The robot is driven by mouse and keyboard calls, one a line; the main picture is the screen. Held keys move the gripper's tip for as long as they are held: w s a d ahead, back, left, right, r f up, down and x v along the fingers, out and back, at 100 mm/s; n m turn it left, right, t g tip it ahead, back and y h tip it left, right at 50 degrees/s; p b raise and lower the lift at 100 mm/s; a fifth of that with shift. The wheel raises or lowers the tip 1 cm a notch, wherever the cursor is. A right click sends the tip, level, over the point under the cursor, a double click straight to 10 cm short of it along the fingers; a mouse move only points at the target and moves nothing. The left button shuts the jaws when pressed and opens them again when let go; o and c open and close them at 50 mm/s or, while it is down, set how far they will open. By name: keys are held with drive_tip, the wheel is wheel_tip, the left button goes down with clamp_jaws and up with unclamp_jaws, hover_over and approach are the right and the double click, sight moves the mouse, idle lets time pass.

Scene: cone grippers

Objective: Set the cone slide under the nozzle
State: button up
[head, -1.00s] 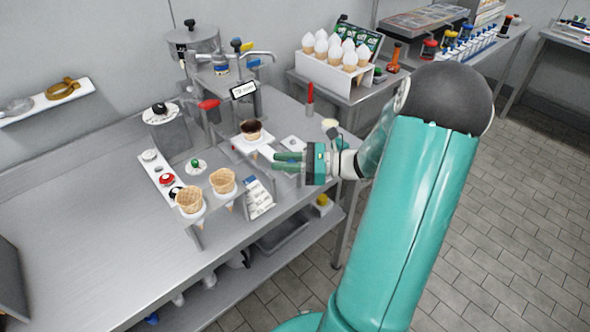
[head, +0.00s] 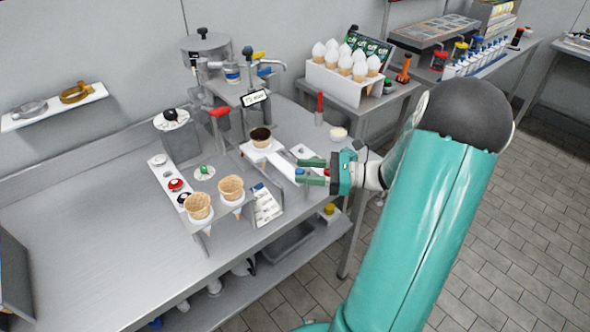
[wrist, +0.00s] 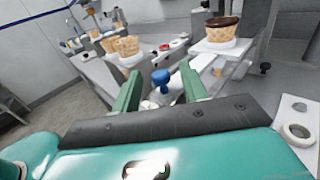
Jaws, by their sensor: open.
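The cone slide (head: 287,164) is a pale plate and bar on the metal bench, with a dark-rimmed waffle cone (head: 260,138) upright at its left end. In the wrist view the same cone (wrist: 222,29) stands on the white plate (wrist: 217,47) beyond the right finger. The dispenser (head: 228,70) with a red lever stands behind and left of it; I cannot clearly make out its nozzle. My gripper (head: 312,171) is open at the slide's right end. In the wrist view, my open gripper (wrist: 160,76) has a blue knob (wrist: 161,79) between the fingertips, with gaps at both sides.
Two waffle cones (head: 215,196) stand in a holder at the bench's front. A black-and-white card stand (head: 266,206) is beside them. A strip with red and black knobs (head: 171,181) lies to the left. A white box of cones (head: 340,80) stands behind right. The left bench is clear.

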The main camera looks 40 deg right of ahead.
drive_tip(key=v, duration=1)
drive_tip(key=shift+c, duration=0.2)
